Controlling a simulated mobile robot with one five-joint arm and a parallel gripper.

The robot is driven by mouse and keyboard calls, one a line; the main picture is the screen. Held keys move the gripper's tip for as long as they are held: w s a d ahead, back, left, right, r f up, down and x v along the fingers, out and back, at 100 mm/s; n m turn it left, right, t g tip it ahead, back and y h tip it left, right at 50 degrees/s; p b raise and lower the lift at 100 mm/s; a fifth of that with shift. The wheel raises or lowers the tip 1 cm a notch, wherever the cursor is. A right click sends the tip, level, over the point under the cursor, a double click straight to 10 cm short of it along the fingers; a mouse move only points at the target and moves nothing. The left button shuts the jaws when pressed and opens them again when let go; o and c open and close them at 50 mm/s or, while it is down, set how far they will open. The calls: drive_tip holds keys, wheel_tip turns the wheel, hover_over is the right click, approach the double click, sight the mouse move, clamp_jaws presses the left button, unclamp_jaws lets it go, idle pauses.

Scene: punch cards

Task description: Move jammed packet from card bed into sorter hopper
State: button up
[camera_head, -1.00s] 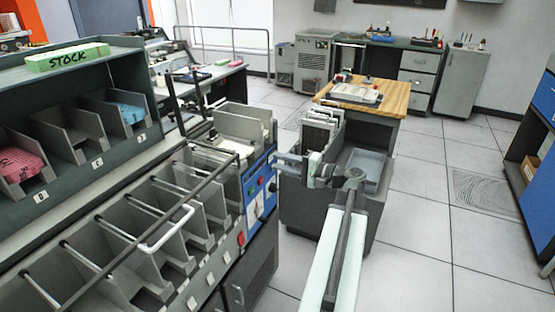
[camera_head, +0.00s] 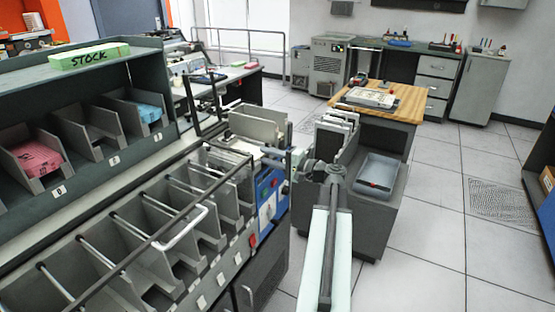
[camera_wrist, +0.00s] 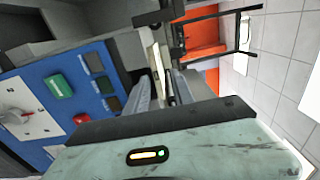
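The sorter (camera_head: 185,245) is the long grey machine at left, with a row of pockets. At its far end is a grey upright-walled bay (camera_head: 258,128) with cream material low inside, above a blue control panel (camera_head: 270,196). I cannot tell which part is the card bed and which the hopper, or pick out the jammed packet. My gripper (camera_head: 287,158) is beside this end, at its right edge. In the wrist view my two grey fingers (camera_wrist: 168,92) stand apart. Pale upright edges show beyond them; I see nothing clearly held.
A dark cart (camera_head: 345,215) with upright dividers and a grey tray (camera_head: 379,172) stands right of my gripper. A wood-topped table (camera_head: 385,98) is behind it. The stock shelf (camera_head: 110,58) holds pink (camera_head: 36,158) and blue (camera_head: 150,112) card stacks. The floor at right is clear.

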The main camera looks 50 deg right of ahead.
sight(257, 152)
drive_tip(key=shift+x, duration=2.25)
drive_tip(key=shift+c, duration=0.4)
clamp_jaws()
drive_tip(key=shift+d+n+y, duration=0.15)
drive_tip(key=shift+n+y, duration=0.15)
drive_tip(key=shift+y, duration=0.4)
drive_tip(key=a+v, duration=0.2)
drive_tip(key=v, duration=2.5)
drive_tip(key=shift+s+r, duration=0.4)
drive_tip(key=shift+s, duration=0.25)
